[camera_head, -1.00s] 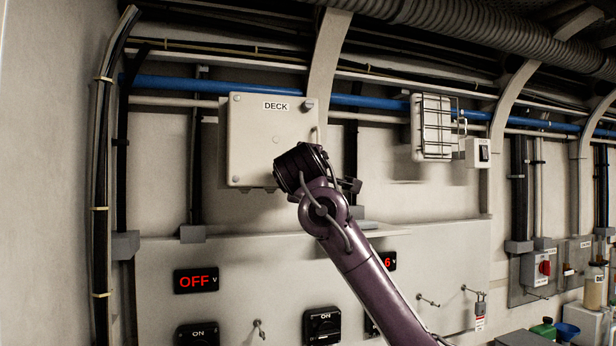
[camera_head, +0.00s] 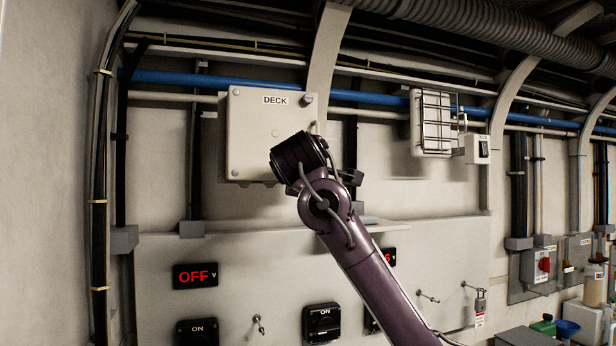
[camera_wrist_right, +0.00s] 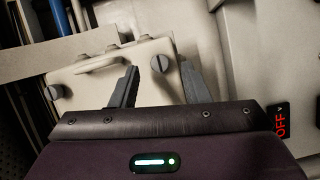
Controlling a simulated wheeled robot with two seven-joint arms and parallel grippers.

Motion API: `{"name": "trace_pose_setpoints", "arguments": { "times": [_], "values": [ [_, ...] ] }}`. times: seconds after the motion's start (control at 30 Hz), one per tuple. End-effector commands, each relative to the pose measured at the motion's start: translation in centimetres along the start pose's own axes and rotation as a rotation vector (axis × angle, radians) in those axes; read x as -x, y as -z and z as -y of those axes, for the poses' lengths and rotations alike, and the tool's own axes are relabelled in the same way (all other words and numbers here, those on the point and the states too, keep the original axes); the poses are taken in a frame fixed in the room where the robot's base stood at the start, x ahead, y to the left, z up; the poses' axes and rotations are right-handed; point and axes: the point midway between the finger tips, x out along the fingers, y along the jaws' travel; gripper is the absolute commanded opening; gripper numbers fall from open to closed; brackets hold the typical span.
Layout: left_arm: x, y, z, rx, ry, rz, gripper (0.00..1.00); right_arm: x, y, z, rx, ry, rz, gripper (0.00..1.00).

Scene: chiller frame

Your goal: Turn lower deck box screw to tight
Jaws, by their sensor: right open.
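The pale deck box (camera_head: 255,135) is on the wall in the head view, labelled DECK. Its lower right corner is hidden there behind my right wrist. In the right wrist view the box (camera_wrist_right: 115,75) appears turned sideways. The lower screw (camera_wrist_right: 160,64), grey, round and slotted, shows between my right gripper's fingertips (camera_wrist_right: 159,67). The fingers are open, one on each side of it, with visible gaps; whether they reach its depth I cannot tell. The upper screw (camera_wrist_right: 53,92) is at the box's other corner, also seen in the head view (camera_head: 308,99). My left gripper is not in view.
Below the box is a panel ledge (camera_head: 270,232) with a red OFF display (camera_head: 195,276) and black switches (camera_head: 321,323). A caged light (camera_head: 431,122) is to the right. Blue pipe (camera_head: 200,79) runs behind.

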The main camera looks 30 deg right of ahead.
Motion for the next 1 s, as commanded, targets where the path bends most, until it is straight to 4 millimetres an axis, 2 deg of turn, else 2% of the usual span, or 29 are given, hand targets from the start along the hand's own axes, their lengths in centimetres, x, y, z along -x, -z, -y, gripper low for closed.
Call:
{"name": "trace_pose_setpoints", "arguments": {
  "times": [0.03,0.1,0.33,0.9,1.0],
  "values": [
    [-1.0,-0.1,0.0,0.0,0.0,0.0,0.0,1.0,0.0,0.4,-0.002,-0.003,-0.003,0.42],
    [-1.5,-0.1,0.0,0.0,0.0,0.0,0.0,2.2,0.0,0.4,-0.001,-0.002,-0.003,0.42],
    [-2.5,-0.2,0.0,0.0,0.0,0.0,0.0,5.0,0.0,0.2,-0.001,-0.001,-0.002,0.42],
    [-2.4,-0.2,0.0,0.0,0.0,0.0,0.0,5.3,0.0,0.1,0.0,0.002,0.0,0.42],
    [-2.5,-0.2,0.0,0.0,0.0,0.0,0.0,5.0,0.6,1.4,0.003,0.016,-0.008,0.42]
  ]
}}
